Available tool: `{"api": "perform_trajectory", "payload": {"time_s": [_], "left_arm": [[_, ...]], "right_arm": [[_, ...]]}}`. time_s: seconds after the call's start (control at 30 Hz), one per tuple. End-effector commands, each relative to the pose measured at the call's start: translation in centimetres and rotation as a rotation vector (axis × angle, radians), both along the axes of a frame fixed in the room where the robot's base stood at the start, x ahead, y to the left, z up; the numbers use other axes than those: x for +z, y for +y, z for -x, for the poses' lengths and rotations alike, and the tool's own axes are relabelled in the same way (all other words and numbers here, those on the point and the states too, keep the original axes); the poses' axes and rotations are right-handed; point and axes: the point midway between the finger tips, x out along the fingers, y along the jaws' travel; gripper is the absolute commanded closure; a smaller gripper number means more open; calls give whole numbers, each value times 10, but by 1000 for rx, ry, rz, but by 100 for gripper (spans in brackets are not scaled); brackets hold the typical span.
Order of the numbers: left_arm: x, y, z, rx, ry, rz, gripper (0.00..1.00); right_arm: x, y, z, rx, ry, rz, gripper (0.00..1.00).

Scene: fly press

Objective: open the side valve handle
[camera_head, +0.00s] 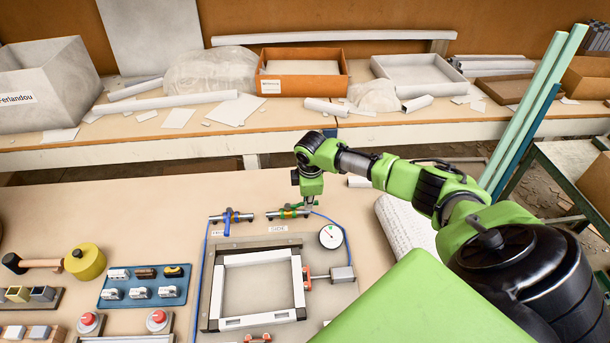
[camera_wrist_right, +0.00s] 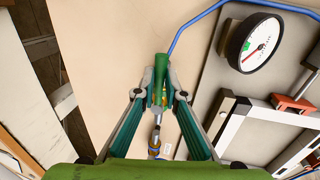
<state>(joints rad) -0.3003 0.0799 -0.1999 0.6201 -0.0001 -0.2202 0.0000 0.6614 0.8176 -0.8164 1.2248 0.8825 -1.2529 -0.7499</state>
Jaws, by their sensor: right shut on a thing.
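The side valve (camera_head: 288,213) is a small brass and metal valve with a green handle, on the bench behind the framed fixture. My right gripper (camera_head: 307,203) points down at the right end of this valve. In the right wrist view, my right gripper (camera_wrist_right: 160,96) has its two fingertips closed on the green handle (camera_wrist_right: 161,76). The valve's metal pipe (camera_wrist_right: 156,135) shows between the fingers. The fingers partly hide the handle's sides. In the head view, the arm hides part of the handle. My left gripper does not show.
A similar valve with a blue handle (camera_head: 230,217) sits just left. A pressure gauge (camera_head: 331,237) and a white frame in a fixture (camera_head: 213,296) lie in front. A blue hose (camera_head: 345,233) curves beside the gauge. Bare bench top (camera_head: 150,210) is left of the valves.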

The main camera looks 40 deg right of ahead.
Motion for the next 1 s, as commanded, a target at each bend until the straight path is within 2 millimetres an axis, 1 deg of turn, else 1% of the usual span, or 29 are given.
{"api": "perform_trajectory", "payload": {"time_s": [0.2,0.23,0.27,0.3,0.67,0.77,0.87,1.0], "left_arm": [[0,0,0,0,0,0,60],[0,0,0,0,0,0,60],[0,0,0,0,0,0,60],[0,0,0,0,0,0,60],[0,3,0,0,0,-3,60],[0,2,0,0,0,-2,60],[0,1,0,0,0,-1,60],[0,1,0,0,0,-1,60]], "right_arm": [[1,0,-2,4,-5,0,100],[1,0,-2,4,-5,0,81],[1,0,-2,4,-5,0,74],[1,0,-2,3,-5,0,72],[3,1,-1,1,-2,0,72],[12,2,0,3,-4,-1,72],[28,3,3,4,-5,1,72],[59,6,8,4,-6,1,72]]}}
